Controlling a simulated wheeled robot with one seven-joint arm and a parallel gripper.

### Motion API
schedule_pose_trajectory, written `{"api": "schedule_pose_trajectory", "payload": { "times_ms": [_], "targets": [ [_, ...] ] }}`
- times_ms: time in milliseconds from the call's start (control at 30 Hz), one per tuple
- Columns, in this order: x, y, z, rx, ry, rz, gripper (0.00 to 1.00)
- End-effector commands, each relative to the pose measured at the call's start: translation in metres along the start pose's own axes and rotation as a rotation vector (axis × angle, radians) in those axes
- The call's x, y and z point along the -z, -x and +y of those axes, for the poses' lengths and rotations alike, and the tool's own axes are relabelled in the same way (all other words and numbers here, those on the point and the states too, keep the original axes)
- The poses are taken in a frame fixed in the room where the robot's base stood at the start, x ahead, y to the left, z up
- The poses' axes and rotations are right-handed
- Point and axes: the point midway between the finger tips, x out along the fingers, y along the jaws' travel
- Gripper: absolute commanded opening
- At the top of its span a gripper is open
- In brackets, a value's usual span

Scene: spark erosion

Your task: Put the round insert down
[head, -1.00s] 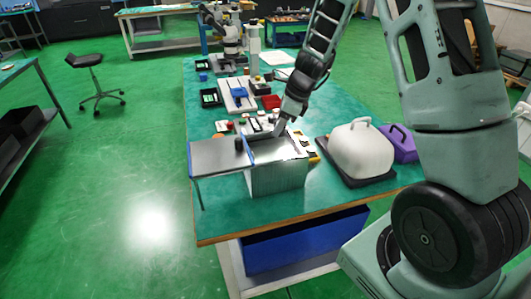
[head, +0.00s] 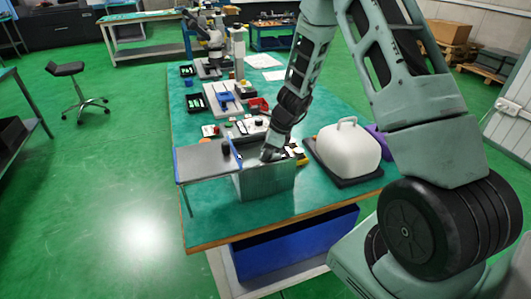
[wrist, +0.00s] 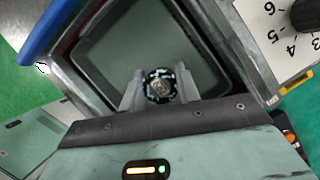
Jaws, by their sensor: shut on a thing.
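The round insert (wrist: 159,86), a small dark disc with light marks around its rim, is between the two grey fingers of my gripper (wrist: 160,88) in the wrist view. My gripper is shut on it. Below and beyond it is the open inside of a metal-walled box (wrist: 150,38) with a dark grey floor. In the head view my gripper (head: 270,152) reaches down at the top of this box (head: 265,183). The insert cannot be made out there. I cannot tell whether it touches the box floor.
A flat metal shelf (head: 203,163) with a blue edge adjoins the box's left side. A white domed cover (head: 348,145) stands to the right. A numbered dial plate (wrist: 282,35) is close by at the wrist view's upper right.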

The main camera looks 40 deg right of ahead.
Motion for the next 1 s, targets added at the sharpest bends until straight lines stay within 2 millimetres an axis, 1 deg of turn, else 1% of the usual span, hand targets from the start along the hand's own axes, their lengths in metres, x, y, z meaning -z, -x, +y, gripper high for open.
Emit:
{"api": "schedule_pose_trajectory", "payload": {
  "times_ms": [167, 200, 233, 267, 533, 667, 767, 1000],
  "targets": [
    [0.001, -0.003, 0.000, 0.000, 0.000, 0.000, 0.00],
    [0.001, -0.003, 0.000, 0.000, 0.000, 0.000, 0.40],
    [0.001, -0.002, 0.000, 0.000, 0.000, 0.000, 0.49],
    [0.001, -0.002, 0.000, 0.000, 0.000, 0.000, 0.54],
    [0.001, -0.002, 0.000, 0.000, 0.000, 0.000, 0.54],
    [0.000, 0.006, 0.000, 0.001, 0.000, 0.000, 0.54],
    [-0.001, 0.021, -0.001, 0.003, 0.002, 0.000, 0.54],
    [-0.001, 0.073, -0.001, 0.004, 0.003, -0.001, 0.54]
  ]
}}
